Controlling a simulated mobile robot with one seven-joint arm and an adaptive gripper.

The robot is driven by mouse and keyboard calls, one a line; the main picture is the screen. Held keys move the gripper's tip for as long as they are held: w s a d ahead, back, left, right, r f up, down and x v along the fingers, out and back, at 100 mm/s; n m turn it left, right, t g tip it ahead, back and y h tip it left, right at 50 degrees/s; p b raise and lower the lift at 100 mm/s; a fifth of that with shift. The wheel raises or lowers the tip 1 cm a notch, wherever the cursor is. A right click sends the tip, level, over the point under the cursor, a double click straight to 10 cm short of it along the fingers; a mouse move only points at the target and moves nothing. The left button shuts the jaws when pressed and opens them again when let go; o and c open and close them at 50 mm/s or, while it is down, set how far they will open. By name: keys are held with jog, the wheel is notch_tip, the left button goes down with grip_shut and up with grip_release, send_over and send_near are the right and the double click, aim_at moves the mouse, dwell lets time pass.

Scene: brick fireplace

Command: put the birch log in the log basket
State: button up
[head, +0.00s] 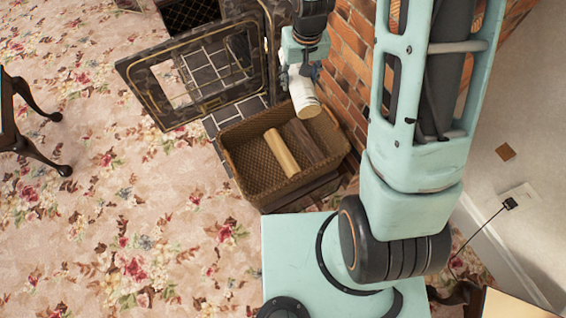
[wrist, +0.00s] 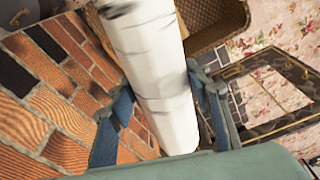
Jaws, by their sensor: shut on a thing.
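The birch log (head: 300,92) is white with a pale cut end, and hangs tilted below my gripper (head: 297,72). My gripper is shut on it. In the wrist view the log (wrist: 152,65) runs between the two blue-grey fingers of my gripper (wrist: 160,105), with dark bark marks. The log basket (head: 238,165) is brown woven wicker, below the log in the head view. The log's lower end overlaps the basket's back right side in the picture; the height gap cannot be told. The basket also shows in the wrist view (wrist: 222,22).
A pale split log (head: 282,152) and a dark log (head: 305,142) lie in the basket, with bare room at its left. A brick wall (head: 345,75) stands close on the right. A dark folding fire screen (head: 150,100) stands behind left.

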jog(key=s+a+f+n+b, duration=0.1)
jog(key=a+f+b, duration=0.35)
jog(key=f, duration=0.45)
jog(key=a+f+n+b, duration=0.1)
jog(key=a+f+b, duration=0.3)
jog(key=f, duration=0.5)
jog(key=n+b, duration=0.1)
jog(key=b, duration=0.7)
send_over(259, 168)
notch_tip(259, 168, down, 14)
jog(key=f, duration=0.2)
jog(key=f+b, duration=0.1)
jog(key=f, duration=0.1)
jog(key=f+b, duration=0.1)
jog(key=f, duration=0.1)
jog(key=shift+s+f, duration=0.1)
jog(key=shift+s, duration=0.15)
jog(key=shift+f+b, duration=0.8)
jog(key=shift+f, duration=1.2)
jog(key=shift+f, duration=0.15)
jog(key=o, duration=1.7)
jog(key=shift+c, duration=0.2)
notch_tip(259, 168, up, 12)
jog(key=s+p, duration=0.1)
jog(key=p, duration=0.3)
jog(key=shift+s+d, duration=0.3)
jog(key=shift+d, duration=0.15)
